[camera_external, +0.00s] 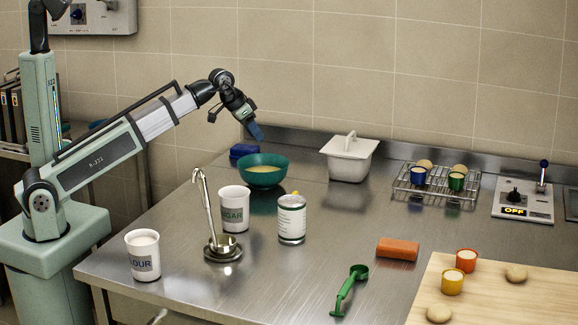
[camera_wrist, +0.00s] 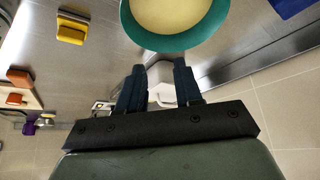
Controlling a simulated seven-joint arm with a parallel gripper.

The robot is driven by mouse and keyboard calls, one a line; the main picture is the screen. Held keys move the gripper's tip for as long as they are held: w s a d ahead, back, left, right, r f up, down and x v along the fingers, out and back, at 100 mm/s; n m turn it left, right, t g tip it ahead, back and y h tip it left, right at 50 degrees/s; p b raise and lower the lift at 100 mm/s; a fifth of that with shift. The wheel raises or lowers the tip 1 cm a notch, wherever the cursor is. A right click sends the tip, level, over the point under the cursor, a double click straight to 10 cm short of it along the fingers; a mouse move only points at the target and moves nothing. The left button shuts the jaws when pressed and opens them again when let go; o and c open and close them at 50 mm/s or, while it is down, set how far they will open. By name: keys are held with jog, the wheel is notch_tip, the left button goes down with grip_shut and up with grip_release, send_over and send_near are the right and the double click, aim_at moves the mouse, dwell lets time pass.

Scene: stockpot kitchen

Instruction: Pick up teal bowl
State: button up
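The teal bowl (camera_external: 263,178) stands upright on the steel counter near its back left, with a pale yellow filling inside. In the wrist view the bowl (camera_wrist: 176,42) is cut off by the top edge, beyond my fingertips. My gripper (camera_external: 255,132) is above the bowl and tilted downward, clear of its rim. In the wrist view my gripper (camera_wrist: 159,66) has its two dark blue fingers apart with nothing between them.
A blue block (camera_external: 243,151) sits just behind the bowl. The sugar canister (camera_external: 234,208), a labelled can (camera_external: 292,219) and a ladle on its stand (camera_external: 222,246) are in front. A white container (camera_external: 348,160) stands to the right, with bare counter between.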

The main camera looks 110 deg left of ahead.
jog(key=s+a, duration=0.6)
jog(key=s, duration=0.3)
jog(key=m+g+h, duration=0.1)
jog(key=m+h, duration=0.2)
jog(key=m, duration=2.1)
send_near(239, 161)
jog(key=shift+x, duration=6)
jog(key=shift+s, duration=0.1)
jog(key=shift+c, duration=0.3)
